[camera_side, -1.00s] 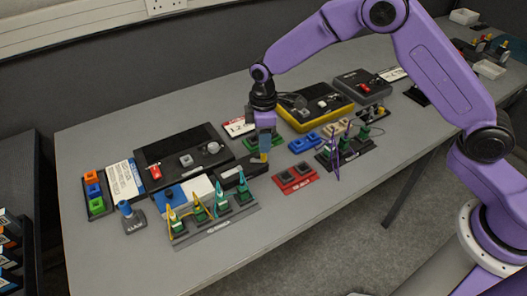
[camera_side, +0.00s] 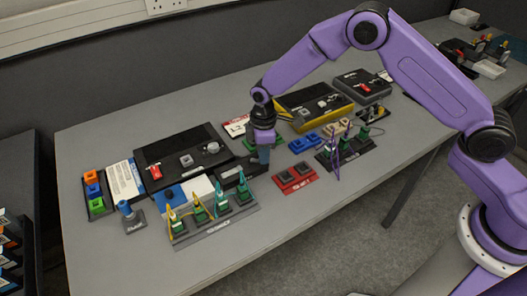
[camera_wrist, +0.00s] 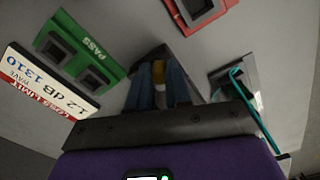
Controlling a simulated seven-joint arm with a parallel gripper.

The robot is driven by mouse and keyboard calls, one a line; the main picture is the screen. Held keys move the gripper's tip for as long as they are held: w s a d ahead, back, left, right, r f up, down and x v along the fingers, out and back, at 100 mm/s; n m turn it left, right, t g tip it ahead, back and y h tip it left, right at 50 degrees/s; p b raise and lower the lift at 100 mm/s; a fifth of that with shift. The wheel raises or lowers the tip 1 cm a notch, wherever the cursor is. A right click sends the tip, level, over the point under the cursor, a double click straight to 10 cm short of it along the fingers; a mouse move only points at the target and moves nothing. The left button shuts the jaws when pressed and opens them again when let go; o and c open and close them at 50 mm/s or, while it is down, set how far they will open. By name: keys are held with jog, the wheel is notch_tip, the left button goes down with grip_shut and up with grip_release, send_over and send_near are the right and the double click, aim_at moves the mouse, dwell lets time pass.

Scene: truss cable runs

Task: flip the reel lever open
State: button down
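A dark block (camera_side: 229,174), which may be the reel's base, lies between the black box and the green-topped clip row. In the wrist view a dark part (camera_wrist: 150,57) lies beyond the fingertips, with a small yellow piece (camera_wrist: 158,72), possibly the lever's tip, showing between them. My gripper (camera_side: 263,158) points down at the right end of the block. In the wrist view my gripper (camera_wrist: 159,80) has one blue finger on each side of the yellow piece. I cannot tell whether they press on it. The lever's lower part is hidden.
A red double block (camera_side: 293,178) lies just right of my gripper, with a blue block (camera_side: 303,143) behind it. A row of green clips (camera_side: 213,220) with yellow cables stands in front. A black box (camera_side: 175,150) is at left. Bare table lies along the front edge.

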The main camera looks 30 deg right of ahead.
jog(key=shift+s+a+m, duration=0.2)
jog(key=shift+a+m, duration=0.05)
jog(key=shift+m, duration=0.9)
jog(key=shift+s+a+m, duration=0.2)
jog(key=shift+m, duration=0.95)
jog(key=c, duration=1.1)
grip_release()
jog(key=shift+o, duration=0.2)
notch_tip(320, 180, up, 18)
jog(key=shift+f, duration=0.25)
